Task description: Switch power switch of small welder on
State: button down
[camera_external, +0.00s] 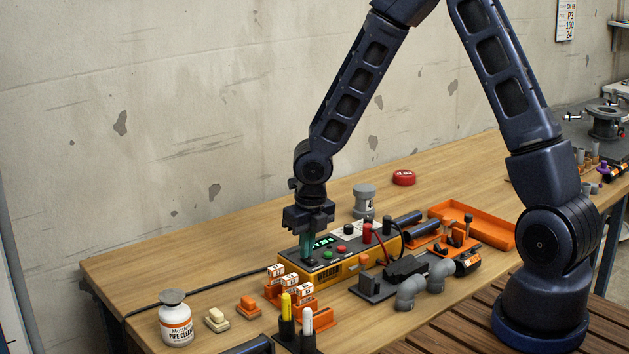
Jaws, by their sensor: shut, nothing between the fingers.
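The small welder (350,272) is a low yellow box with a dark top panel, standing on the wooden bench. Its panel carries a lit green display (323,241), a green button (328,254), red buttons (341,249) and red terminals. My gripper (307,256) points straight down over the left end of the welder, with its greenish fingers shut and empty. The fingertips are at or just above the panel; I cannot tell whether they touch. The power switch cannot be made out; the fingers may hide it.
Orange holders with white labelled blocks (290,282) stand in front of the welder. Grey pipe elbows (410,292) and an orange tray (480,226) lie to the right. A white pipe cleaner bottle (175,320) stands front left. The bench's back left is mostly clear, with a cable across it.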

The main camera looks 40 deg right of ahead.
jog(key=shift+s+r, duration=0.1)
jog(key=shift+s, duration=0.75)
notch_tip(320, 180, up, 14)
jog(key=s, duration=0.2)
dwell(0.4)
